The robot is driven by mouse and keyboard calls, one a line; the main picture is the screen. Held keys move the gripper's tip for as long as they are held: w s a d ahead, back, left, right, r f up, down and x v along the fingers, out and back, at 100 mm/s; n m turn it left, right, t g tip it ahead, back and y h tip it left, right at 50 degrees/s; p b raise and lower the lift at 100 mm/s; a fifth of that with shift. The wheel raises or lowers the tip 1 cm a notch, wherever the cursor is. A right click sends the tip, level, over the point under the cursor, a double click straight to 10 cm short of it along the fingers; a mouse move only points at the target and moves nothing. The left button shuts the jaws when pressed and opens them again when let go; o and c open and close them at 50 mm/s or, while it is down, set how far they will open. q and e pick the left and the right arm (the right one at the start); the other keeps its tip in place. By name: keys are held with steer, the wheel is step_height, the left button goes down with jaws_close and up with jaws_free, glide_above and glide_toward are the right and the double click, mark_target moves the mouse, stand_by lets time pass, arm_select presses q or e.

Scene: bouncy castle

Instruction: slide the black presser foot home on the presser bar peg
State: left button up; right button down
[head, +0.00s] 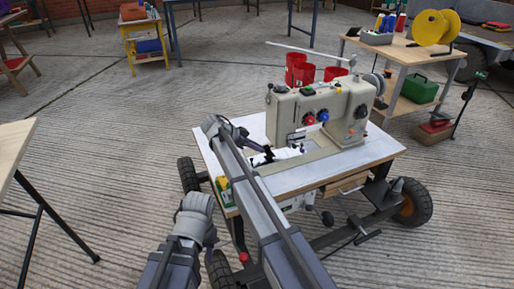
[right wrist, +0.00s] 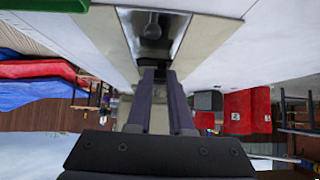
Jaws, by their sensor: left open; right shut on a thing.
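The beige sewing machine (head: 318,112) stands on a white-topped table. My right gripper (head: 268,155) reaches in from the left, low beside the needle end of the machine. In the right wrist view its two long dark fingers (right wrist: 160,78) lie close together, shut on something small. I take this to be the black presser foot, but it is mostly hidden and cannot be made out clearly. The presser bar peg is not clearly visible in either view. My left gripper (head: 195,207) is open at lower left, away from the machine; its fingers are not clear.
The white table (head: 330,175) has clear room in front of the machine. Red cups (head: 300,70) stand behind it. A wooden bench (head: 405,103) at right holds a yellow spool (head: 432,27), with a green box (head: 418,89) below. A wooden tabletop edge (head: 14,145) juts in at left.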

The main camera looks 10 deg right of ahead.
steer(key=shift+w+d, duration=0.25)
steer(key=shift+d, duration=1.05)
stand_by(1.3)
steer(key=c, duration=0.7)
jaws_free()
steer(key=shift+c, duration=0.2)
steer(key=shift+r, duration=0.1)
steer(key=p+v, duration=0.5)
steer(key=v, duration=0.2)
steer(key=shift+a, duration=0.3)
steer(key=shift+r, duration=0.15)
